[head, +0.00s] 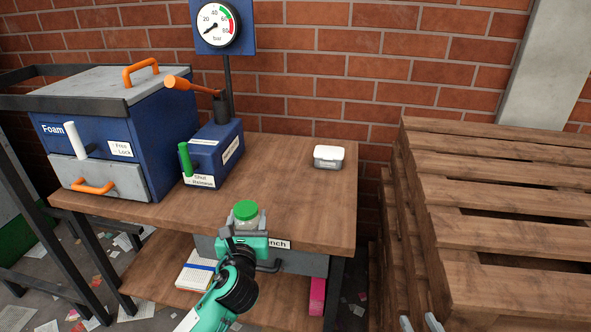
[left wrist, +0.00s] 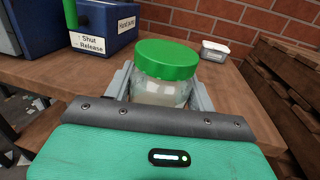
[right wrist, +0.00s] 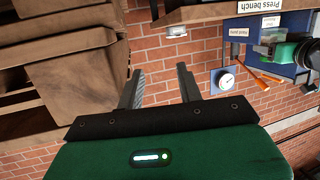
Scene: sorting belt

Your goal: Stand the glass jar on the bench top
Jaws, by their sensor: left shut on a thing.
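The glass jar (head: 246,215) is clear with a green lid, and it is upright at the front edge of the wooden bench top (head: 300,205). My left gripper (head: 248,222) is shut on the jar; in the left wrist view the jar (left wrist: 165,75) sits between both fingers. The jar's base is hidden by the gripper, so I cannot tell whether it touches the bench. My right gripper (right wrist: 158,88) is open and empty, with bricks and pallets behind it; only its fingertips show at the bottom right of the head view.
A blue box with a green lever (head: 212,152) and a blue Foam machine (head: 120,125) stand on the bench's left. A small white-lidded container (head: 329,157) is at the back right. Stacked wooden pallets (head: 500,215) are right of the bench. The bench's middle is clear.

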